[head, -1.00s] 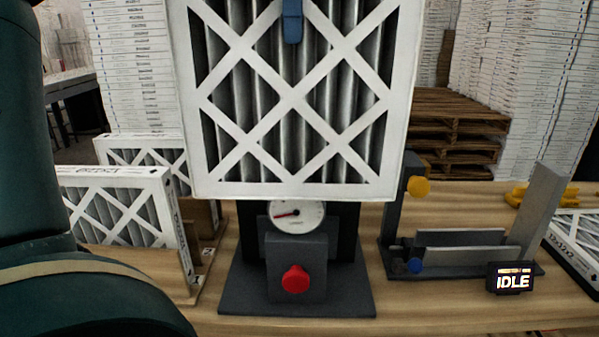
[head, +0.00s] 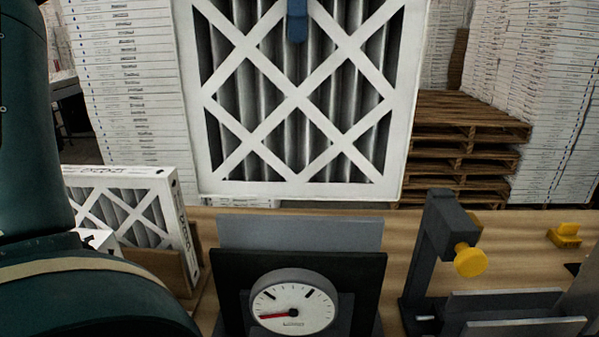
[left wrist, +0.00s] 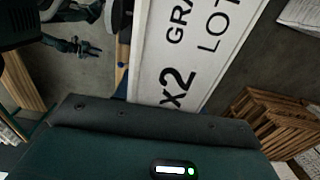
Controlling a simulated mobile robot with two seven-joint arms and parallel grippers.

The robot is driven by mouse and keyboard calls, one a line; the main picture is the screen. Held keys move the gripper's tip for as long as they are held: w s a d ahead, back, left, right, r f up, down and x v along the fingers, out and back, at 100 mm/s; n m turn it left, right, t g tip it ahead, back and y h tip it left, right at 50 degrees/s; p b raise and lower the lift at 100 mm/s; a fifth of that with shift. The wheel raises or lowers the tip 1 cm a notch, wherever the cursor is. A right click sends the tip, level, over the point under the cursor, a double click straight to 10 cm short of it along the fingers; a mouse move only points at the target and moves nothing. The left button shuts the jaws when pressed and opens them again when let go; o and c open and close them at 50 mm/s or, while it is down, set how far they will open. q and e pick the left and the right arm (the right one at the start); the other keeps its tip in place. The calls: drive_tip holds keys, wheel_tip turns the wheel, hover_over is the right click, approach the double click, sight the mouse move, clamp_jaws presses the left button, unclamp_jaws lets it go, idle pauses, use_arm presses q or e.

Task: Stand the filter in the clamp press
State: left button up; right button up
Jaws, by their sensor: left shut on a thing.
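A large white-framed pleated filter (head: 300,110) with a lattice face hangs upright in the head view. My left gripper (head: 297,20) shows as a blue finger over its upper face and is shut on it; the rest of the gripper is out of frame. The filter's printed edge (left wrist: 190,55) fills the middle of the left wrist view. The clamp press (head: 300,262), with dark upright plates and a white dial gauge, stands on the bench below the filter, apart from it. A small dark claw-like part, seemingly my right gripper (left wrist: 85,48), shows in the left wrist view; its jaws are unclear.
A second dark fixture (head: 440,255) with a yellow knob stands to the right of the press. Another filter (head: 125,215) stands in a wooden holder at left. A yellow piece (head: 565,235) lies at far right. Pallets (head: 465,145) and stacked boxes are behind the bench.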

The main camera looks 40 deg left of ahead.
use_arm(q)
drive_tip(key=b, duration=0.3)
hover_over(299, 190)
drive_tip(key=w+a, duration=0.1)
drive_tip(key=f, duration=0.9)
drive_tip(key=shift+w+a+f, duration=0.1)
drive_tip(key=shift+w+a, duration=0.05)
drive_tip(key=shift+a, duration=0.05)
wheel_tip(299, 190, down, 14)
drive_tip(key=shift+w+r, duration=0.1)
drive_tip(key=shift+r, duration=0.05)
drive_tip(key=shift+f, duration=0.5)
wheel_tip(299, 190, down, 4)
drive_tip(key=shift+r+p, duration=0.1)
drive_tip(key=shift+p, duration=0.35)
use_arm(e)
drive_tip(key=shift+w+a+f, duration=0.2)
drive_tip(key=shift+a+f, duration=0.1)
drive_tip(key=shift+a, duration=0.05)
drive_tip(key=shift+f, duration=0.1)
